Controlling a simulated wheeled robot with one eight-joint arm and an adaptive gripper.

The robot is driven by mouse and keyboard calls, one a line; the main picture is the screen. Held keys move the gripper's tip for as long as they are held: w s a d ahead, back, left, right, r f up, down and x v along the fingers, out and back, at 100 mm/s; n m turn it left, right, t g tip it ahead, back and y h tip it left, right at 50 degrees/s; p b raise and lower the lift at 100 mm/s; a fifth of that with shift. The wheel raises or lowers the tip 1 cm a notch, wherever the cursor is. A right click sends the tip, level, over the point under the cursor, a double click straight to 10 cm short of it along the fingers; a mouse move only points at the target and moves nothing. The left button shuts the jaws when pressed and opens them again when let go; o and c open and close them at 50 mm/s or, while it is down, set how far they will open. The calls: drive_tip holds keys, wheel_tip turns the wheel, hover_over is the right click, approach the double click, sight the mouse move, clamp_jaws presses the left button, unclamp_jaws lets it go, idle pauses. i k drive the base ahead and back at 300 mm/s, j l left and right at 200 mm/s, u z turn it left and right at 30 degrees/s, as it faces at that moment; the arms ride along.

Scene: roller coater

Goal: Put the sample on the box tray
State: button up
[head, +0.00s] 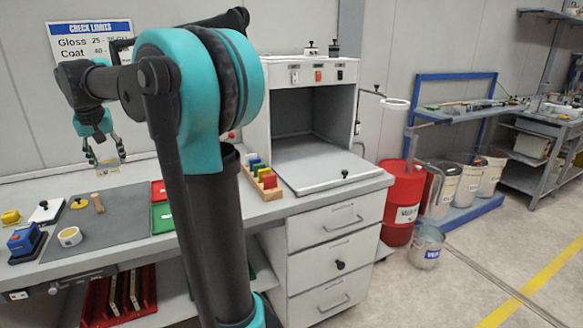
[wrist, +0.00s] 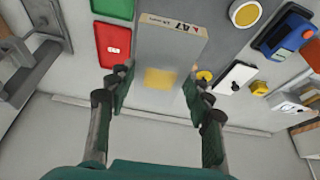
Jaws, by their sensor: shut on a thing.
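The sample is a flat pale panel (wrist: 165,50) with a yellowish square patch and an "A7" label along its far edge. My gripper (wrist: 157,90) is shut on it, with a finger at each side edge. In the head view my gripper (head: 103,148) holds the sample (head: 108,165) in the air above the back of the bench, left of my arm. The box tray (head: 325,166) is a flat light grey plate with a small black knob, at the front of the open grey box (head: 352,110). The tray looks empty and lies well to the right of my gripper.
A dark grey mat (head: 110,225) holds a tape roll (head: 70,237) and a wooden-handled tool (head: 98,203). Red (head: 158,191) and green (head: 162,218) trays lie beside it. A rack of coloured blocks (head: 262,178) stands just left of the box tray. My arm hides part of the bench.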

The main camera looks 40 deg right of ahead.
sight(338, 166)
drive_tip(key=k+l, duration=0.15)
drive_tip(key=l, duration=0.2)
drive_tip(key=k+l, duration=0.1)
drive_tip(key=l, duration=0.25)
drive_tip(key=k+l, duration=0.15)
drive_tip(key=l, duration=0.2)
drive_tip(key=k+l, duration=0.15)
drive_tip(key=l, duration=0.2)
drive_tip(key=k+l, duration=0.1)
drive_tip(key=l, duration=1.6)
drive_tip(key=k+l, duration=0.15)
drive_tip(key=l, duration=0.7)
